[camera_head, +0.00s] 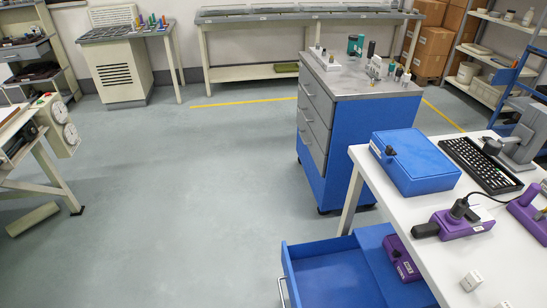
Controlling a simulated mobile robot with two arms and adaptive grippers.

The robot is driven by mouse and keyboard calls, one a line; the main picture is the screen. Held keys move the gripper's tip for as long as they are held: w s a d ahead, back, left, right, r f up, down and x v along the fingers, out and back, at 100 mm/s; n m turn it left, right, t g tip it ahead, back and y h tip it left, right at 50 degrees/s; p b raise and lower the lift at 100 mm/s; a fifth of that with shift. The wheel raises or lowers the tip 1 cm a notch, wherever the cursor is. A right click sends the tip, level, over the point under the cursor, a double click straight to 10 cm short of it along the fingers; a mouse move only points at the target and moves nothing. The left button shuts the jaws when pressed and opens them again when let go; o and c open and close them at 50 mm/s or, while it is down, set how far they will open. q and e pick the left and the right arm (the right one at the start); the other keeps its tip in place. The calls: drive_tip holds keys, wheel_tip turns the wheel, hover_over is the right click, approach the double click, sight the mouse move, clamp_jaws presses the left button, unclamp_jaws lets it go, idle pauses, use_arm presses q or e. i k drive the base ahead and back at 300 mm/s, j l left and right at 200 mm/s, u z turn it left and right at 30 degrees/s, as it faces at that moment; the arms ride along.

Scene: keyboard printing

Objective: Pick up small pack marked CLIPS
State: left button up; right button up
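A small white pack (472,281) with faint dark marking sits on the white table near its front edge. Its lettering is too small to read, so I cannot tell if it says CLIPS. Part of a second small white piece (504,304) shows at the bottom edge of the picture. Neither of my grippers is in view.
The white table (437,268) also holds a blue case (418,165), a black keyboard (482,167) and purple devices (462,222). An open blue drawer (330,277) juts out at the table's left, beside a purple labelled box (402,258). A blue cabinet (350,150) stands behind.

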sight(473, 279)
drive_tip(key=j+z, duration=0.4)
drive_tip(key=i+j+z, duration=0.1)
drive_tip(key=j+z, duration=0.35)
drive_tip(key=l+z, duration=0.1)
drive_tip(key=z, duration=1.2)
